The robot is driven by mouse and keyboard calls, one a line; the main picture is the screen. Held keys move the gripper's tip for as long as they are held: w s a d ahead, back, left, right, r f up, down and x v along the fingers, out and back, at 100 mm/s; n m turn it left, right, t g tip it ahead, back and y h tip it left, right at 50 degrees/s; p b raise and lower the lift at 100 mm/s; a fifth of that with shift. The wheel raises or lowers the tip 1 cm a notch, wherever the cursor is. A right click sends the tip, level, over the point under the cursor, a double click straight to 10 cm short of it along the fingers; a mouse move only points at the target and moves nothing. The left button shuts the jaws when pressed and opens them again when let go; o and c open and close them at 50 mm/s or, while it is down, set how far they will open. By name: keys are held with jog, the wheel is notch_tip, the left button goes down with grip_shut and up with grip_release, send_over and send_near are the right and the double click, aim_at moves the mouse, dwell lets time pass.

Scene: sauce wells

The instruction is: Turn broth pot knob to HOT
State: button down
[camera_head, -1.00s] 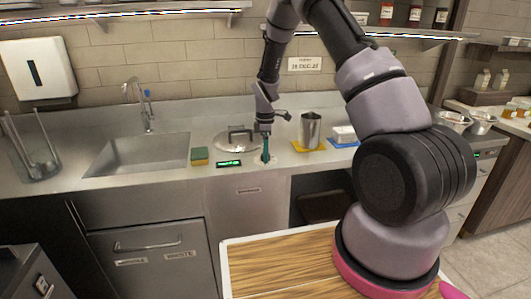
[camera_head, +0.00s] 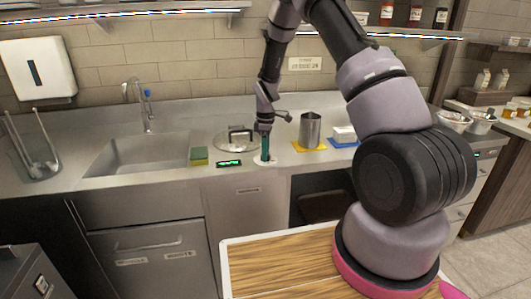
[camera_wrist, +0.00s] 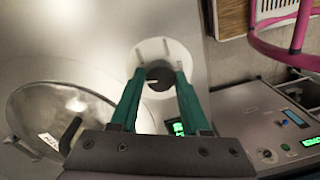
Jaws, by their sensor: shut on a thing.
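The broth pot knob (camera_wrist: 160,80) is a dark round knob with a light pointer mark, set in the middle of a white round dial plate (camera_wrist: 151,49). My gripper (camera_wrist: 159,73) has its two green fingers on either side of the knob and is shut on it. In the head view my gripper (camera_head: 265,157) points straight down at the counter, its fingertips hiding the knob. The lidded broth pot (camera_head: 237,144) is left of the gripper, and its lid also shows in the wrist view (camera_wrist: 35,100). A small green-lit display (camera_head: 228,163) sits in front of it. Dial lettering is unreadable.
The front counter near the gripper is clear.

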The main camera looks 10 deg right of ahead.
jog(key=m, duration=0.5)
jog(key=shift+m, duration=0.3)
jog(key=m, duration=0.9)
jog(key=shift+t, duration=0.3)
jog(key=m, duration=0.4)
jog(key=shift+s+m, duration=0.1)
jog(key=shift+m, duration=0.2)
jog(key=m, duration=0.7)
jog(key=shift+a+t, duration=0.1)
jog(key=shift+t, duration=0.2)
jog(key=m, duration=0.3)
jog(key=shift+m, duration=2.2)
